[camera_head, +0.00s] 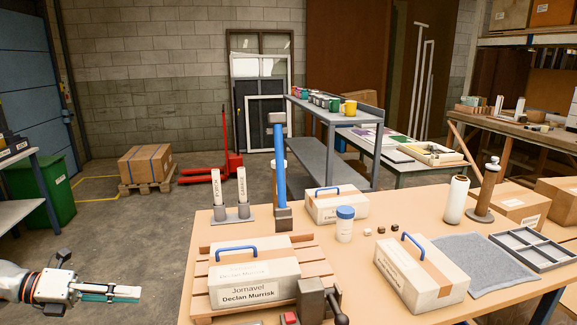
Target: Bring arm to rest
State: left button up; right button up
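My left gripper (137,293) comes in at the lower left, over the floor and left of the workbench (350,220). It points right, clear of the bench, and nothing shows in it. Its fingers are seen nearly edge-on, so I cannot tell whether they are open. My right gripper is not in view. An upright blue bar (280,165) with a grey head stands on a dark block on the bench. A dark grey device (312,300) with a black-knobbed lever sits at the front edge, partly cut off.
A blue-handled box (255,285) lies on a wooden pallet (200,300) on the bench. Two more handled boxes (337,207) (422,275) stand behind and right. A white jar (344,226) and a grey mat (485,262) are there too. Floor between gripper and bench is clear.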

pick_arm(q)
jog(key=w+a+r+n+t+y, duration=0.5)
jog(key=w+a+r+n+t, duration=0.6)
jog(key=w+r+n+t, duration=0.2)
jog(key=w+a+f+n+g+y, duration=0.1)
jog(key=a+f+n+y, duration=0.2)
jog(key=a+n+y, duration=0.5)
jog(key=a+f+n+g+y, duration=0.1)
jog(key=a+f+n+y, duration=0.1)
jog(key=a+n+y, duration=0.6)
jog(key=s+d+f+g+h, duration=0.1)
jog(key=s+d+f+h, duration=0.25)
jog(key=d+f, duration=0.55)
jog(key=s+d+f+n+g+h, duration=0.15)
jog(key=s+d+f, duration=0.35)
jog(key=f, duration=0.5)
jog(key=s+d+f+m+h, duration=0.1)
jog(key=s+d+f+h, duration=0.2)
jog(key=d+f, duration=0.65)
jog(key=s+d+f+n+g+h, duration=0.1)
jog(key=s+d+f, duration=0.3)
jog(key=s+d, duration=0.6)
jog(key=s+d+f+n+g+h, duration=0.2)
jog(key=s+d+f, duration=0.3)
jog(key=s+d, duration=0.6)
jog(key=shift+s+d+n, duration=0.15)
jog(key=shift+d+n, duration=0.3)
jog(key=shift+d, duration=0.7)
